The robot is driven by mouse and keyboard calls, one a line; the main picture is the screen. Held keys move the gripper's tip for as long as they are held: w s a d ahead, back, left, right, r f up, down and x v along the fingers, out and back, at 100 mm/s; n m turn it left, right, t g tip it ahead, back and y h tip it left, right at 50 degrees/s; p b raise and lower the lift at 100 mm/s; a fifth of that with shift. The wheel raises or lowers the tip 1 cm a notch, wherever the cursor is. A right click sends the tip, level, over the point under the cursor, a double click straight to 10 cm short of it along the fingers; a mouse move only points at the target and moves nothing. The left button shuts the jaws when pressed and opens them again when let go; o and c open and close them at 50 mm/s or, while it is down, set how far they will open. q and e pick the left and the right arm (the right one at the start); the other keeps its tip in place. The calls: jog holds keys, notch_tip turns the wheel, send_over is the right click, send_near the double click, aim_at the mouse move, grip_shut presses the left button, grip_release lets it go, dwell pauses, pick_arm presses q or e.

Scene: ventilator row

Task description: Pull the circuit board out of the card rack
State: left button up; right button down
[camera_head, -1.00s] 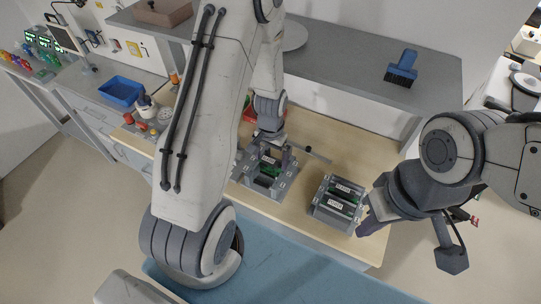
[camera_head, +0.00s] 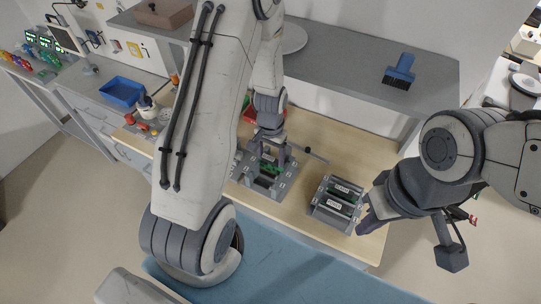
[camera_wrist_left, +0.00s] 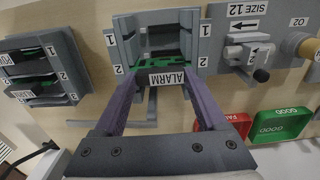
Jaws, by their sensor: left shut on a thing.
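My left gripper (camera_head: 268,150) is over the left card rack (camera_head: 250,180) and is shut on a green circuit board labelled ALARM. In the left wrist view the board (camera_wrist_left: 142,69) is between the two purple fingers (camera_wrist_left: 160,88), at the rack's slot 2. Green shows above the rack (camera_wrist_left: 202,50) in the head view. How much of the board is still inside the slot is hidden. My right gripper (camera_head: 367,220) is beside the second rack; its finger gap is not clear.
The second rack (camera_head: 322,215) holds two labelled boards. In the left wrist view, a red FAULT tray (camera_wrist_left: 238,122) and a green GOOD tray (camera_wrist_left: 280,124) lie right of the fingers. A SIZE 12 fixture (camera_wrist_left: 240,25) stands near. A blue brush (camera_head: 400,68) is on the back shelf.

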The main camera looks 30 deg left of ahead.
pick_arm(q)
jog(key=shift+r+p, duration=2.7)
jog(key=shift+r, duration=0.8)
jog(key=shift+s, duration=0.1)
